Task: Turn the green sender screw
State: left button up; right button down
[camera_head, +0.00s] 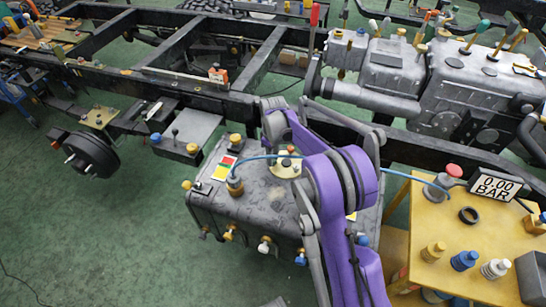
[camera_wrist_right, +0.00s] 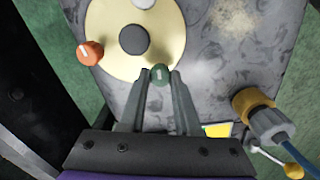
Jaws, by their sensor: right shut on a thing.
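The green sender screw (camera_wrist_right: 159,75) is a small green head with a pale slot at the edge of the round brass sender plate (camera_wrist_right: 110,42). My right gripper (camera_wrist_right: 158,80) is shut on it, with a grey finger on each side, in the right wrist view. In the head view, the brass plate (camera_head: 284,170) sits on top of the grey tank (camera_head: 268,205), and my purple right arm reaches over it. The green screw cannot be made out there. My left gripper is not in view.
An orange knob (camera_wrist_right: 90,53) and a dark round post (camera_wrist_right: 134,39) stand near the screw. A hose fitting (camera_wrist_right: 262,115) with a blue hose is beside the plate. Dark chassis rails (camera_head: 180,85) run behind.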

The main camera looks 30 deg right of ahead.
jog(key=c, duration=0.6)
grip_release()
jog(key=shift+r, duration=0.15)
notch_tip(320, 180, up, 11)
jog(key=p, duration=0.1)
jog(key=shift+f+p, duration=0.2)
jog(key=shift+p, duration=0.15)
